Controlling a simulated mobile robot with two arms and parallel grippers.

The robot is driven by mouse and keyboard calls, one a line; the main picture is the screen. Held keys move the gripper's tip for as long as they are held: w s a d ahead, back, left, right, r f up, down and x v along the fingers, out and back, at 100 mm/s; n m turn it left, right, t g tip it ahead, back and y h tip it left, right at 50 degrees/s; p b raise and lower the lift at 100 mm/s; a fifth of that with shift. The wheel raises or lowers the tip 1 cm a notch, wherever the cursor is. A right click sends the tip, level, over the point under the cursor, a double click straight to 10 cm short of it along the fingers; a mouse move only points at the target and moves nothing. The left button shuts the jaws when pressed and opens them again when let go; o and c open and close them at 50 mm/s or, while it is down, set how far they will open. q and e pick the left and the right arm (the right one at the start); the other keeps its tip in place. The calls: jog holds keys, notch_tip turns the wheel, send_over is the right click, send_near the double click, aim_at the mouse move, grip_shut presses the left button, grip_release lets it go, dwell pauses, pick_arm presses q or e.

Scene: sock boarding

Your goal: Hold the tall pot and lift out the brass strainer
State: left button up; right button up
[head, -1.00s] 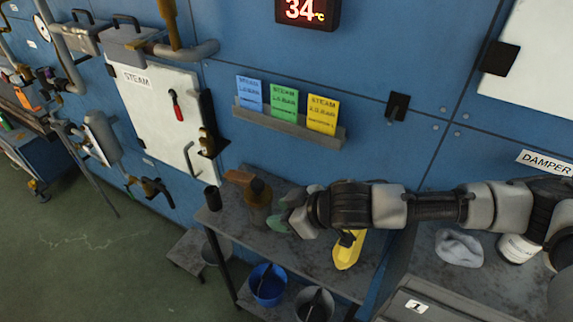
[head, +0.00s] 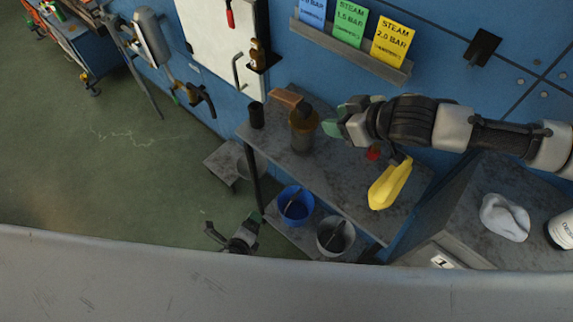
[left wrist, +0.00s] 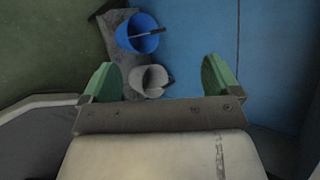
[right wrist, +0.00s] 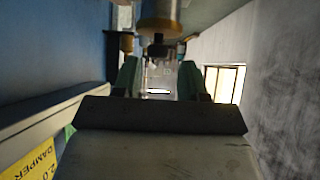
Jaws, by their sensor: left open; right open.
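The tall pot (head: 301,143) stands upright on the grey metal bench, with a grey lower body. A brass-brown part at its top looks like the strainer (head: 303,119); how deep it sits is hidden. My right gripper (head: 337,118) is open and empty, just right of the pot's upper part. In the right wrist view a brass-coloured round thing (right wrist: 160,18) shows beyond the open fingers; I cannot tell whether it is the strainer. My left gripper (head: 233,226) is open and empty, low in front of the bench. Its open fingers also show in the left wrist view (left wrist: 158,75).
A black cup (head: 257,116) and a brown block (head: 286,98) stand close to the pot. A yellow item (head: 390,185) lies to the right. A blue bucket (head: 295,205) and a grey bucket (head: 336,236) are on the lower shelf.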

pick_arm(q)
jog(key=w+d+r+m+t+h, duration=0.1)
jog(key=w+d+r+m+t, duration=0.15)
jog(key=r+m, duration=0.3)
jog(key=w+d+r+m+t+h, duration=0.1)
jog(key=w+d+r+m, duration=0.25)
jog(key=r, duration=0.35)
jog(key=m+t+h, duration=0.2)
jog(key=m+t, duration=0.1)
jog(key=m, duration=0.3)
send_near(299, 141)
jog(key=w, duration=0.3)
jog(key=x, duration=1)
jog(key=shift+d+f, duration=0.4)
